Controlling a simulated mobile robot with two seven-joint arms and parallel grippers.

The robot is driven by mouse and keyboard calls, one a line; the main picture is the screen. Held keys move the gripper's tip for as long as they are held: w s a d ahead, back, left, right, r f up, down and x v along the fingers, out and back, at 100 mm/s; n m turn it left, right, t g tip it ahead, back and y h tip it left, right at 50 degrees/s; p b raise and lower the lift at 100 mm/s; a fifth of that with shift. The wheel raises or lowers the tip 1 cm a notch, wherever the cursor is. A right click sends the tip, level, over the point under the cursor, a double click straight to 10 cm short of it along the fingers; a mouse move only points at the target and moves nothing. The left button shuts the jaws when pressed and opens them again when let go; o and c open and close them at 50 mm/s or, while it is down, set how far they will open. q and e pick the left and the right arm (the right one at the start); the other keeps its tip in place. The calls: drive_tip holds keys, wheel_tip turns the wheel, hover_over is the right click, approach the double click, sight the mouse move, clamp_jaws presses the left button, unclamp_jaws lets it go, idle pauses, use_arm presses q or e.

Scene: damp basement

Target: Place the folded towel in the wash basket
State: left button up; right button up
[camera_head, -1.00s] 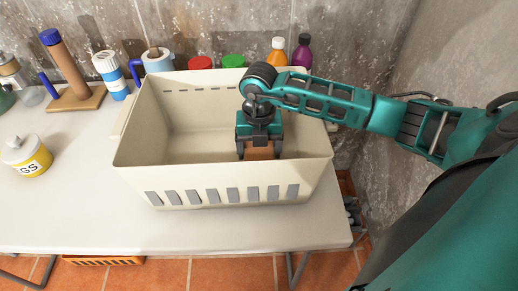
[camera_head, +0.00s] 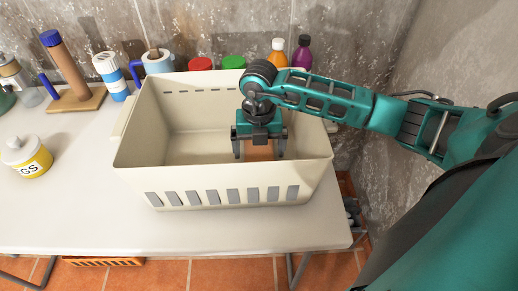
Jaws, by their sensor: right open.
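The wash basket (camera_head: 225,172) is a large cream tub with slots, standing on the white table. My right gripper (camera_head: 259,147) reaches down inside it, right of the middle, with its fingers spread. An orange-brown piece, seemingly the folded towel (camera_head: 259,154), shows in the basket between and below the fingers. Most of it is hidden by the gripper and the front wall, so I cannot tell whether it rests on the basket floor. My left gripper is not in view.
Behind the basket stand red (camera_head: 200,64) and green (camera_head: 234,62) lids, an orange bottle (camera_head: 278,53) and a purple bottle (camera_head: 302,52). A paper towel holder (camera_head: 72,75) and a yellow-white jar (camera_head: 27,157) are at left. The table's front left (camera_head: 75,215) is clear.

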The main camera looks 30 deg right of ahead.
sight(259, 150)
wheel_tip(259, 150, up, 11)
drive_tip(key=shift+p, duration=0.3)
idle(0.4)
